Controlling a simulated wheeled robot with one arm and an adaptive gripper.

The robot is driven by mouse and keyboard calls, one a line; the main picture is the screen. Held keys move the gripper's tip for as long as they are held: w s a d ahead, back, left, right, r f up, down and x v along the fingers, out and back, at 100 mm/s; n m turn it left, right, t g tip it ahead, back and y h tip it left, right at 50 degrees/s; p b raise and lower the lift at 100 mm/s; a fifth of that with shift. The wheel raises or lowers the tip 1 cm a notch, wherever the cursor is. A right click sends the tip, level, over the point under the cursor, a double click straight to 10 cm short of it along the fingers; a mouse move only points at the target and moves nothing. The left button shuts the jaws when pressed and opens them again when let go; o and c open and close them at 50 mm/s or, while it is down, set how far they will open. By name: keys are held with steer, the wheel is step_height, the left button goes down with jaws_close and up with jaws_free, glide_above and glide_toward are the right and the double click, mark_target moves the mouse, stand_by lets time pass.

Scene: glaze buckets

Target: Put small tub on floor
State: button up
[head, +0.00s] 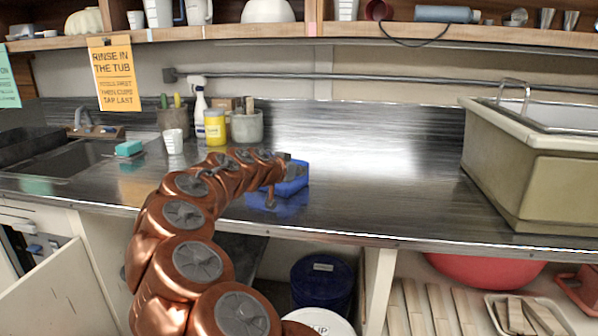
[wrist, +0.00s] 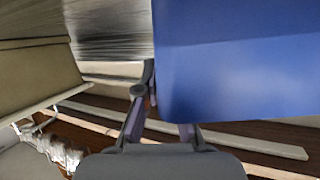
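The small tub (head: 293,184) is blue and sits low over the steel counter at the middle of the head view, with a blue reflection below it. I cannot tell whether it touches the counter. My gripper (head: 284,158) is at the tub's far side, at the end of my copper arm. In the wrist view the tub (wrist: 235,60) fills the upper right. One finger of my gripper (wrist: 168,92) lies against the tub's edge; the other finger's tip is hidden behind the blue wall. The gripper looks shut on this wall. The floor is not clearly seen.
A large beige basin (head: 530,165) stands on the counter at right. The sink (head: 65,158), a white cup (head: 173,141) and a yellow bottle (head: 215,127) are at left. Under the counter are a dark blue bucket (head: 322,285) and a red bowl (head: 485,268). The counter between is clear.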

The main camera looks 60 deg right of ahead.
steer(key=o, duration=0.4)
steer(key=shift+r, duration=0.2)
steer(key=v, duration=1.2)
